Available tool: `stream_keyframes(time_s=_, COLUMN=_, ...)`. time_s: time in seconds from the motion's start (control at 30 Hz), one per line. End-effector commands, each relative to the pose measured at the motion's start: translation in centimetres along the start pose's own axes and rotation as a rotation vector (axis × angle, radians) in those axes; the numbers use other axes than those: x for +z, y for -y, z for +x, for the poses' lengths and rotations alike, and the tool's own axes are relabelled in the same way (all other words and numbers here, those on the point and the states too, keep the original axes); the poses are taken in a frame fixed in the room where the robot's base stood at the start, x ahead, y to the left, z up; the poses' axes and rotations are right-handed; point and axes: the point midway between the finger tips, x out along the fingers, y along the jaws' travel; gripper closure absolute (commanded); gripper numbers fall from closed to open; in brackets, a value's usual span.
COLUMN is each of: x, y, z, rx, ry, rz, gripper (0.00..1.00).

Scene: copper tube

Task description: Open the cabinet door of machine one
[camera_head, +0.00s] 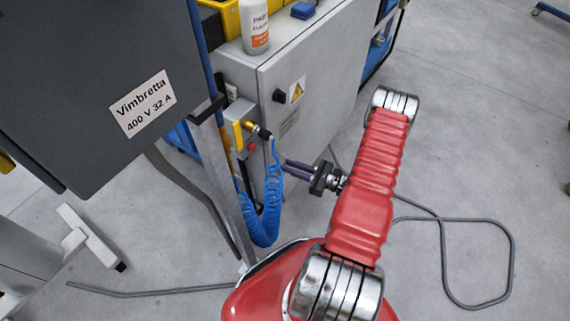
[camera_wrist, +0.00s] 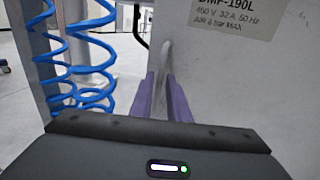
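A light grey cabinet (camera_head: 331,62) stands at the upper middle of the head view, with a black knob (camera_head: 279,96) and a yellow warning triangle (camera_head: 297,91) on its front. My gripper (camera_head: 286,167) is in front of the lower part of this cabinet, its two purple fingers pointing left. The cabinet's pale face (camera_wrist: 240,80) fills the right of that view, with a printed label (camera_wrist: 233,14). Whether the fingers touch anything cannot be told. The door looks shut.
A blue coiled hose (camera_head: 270,200) hangs left of my gripper and also shows in the wrist view (camera_wrist: 88,45). A dark box labelled Vimbretta (camera_head: 90,80) stands at left. A white bottle (camera_head: 255,27) sits on the cabinet. A grey cable (camera_head: 511,240) lies on open floor at right.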

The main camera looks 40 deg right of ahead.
Motion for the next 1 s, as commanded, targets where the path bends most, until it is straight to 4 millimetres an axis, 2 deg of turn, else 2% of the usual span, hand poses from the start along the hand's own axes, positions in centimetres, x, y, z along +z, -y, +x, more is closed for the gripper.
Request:
stream_keyframes(time_s=0.2, x=0.0, y=0.0, z=2.1, rx=0.001, ry=0.000, rz=0.000, gripper=0.85)
stream_keyframes(time_s=0.57, x=0.0, y=0.0, z=2.5, rx=0.000, ry=0.000, rz=0.000, gripper=0.85)
stream_keyframes(time_s=0.8, x=0.0, y=0.0, z=2.5, rx=0.000, ry=0.000, rz=0.000, gripper=1.00)
stream_keyframes(time_s=1.0, x=0.0, y=0.1, z=2.5, rx=-0.001, ry=0.000, rz=-0.001, gripper=1.00)
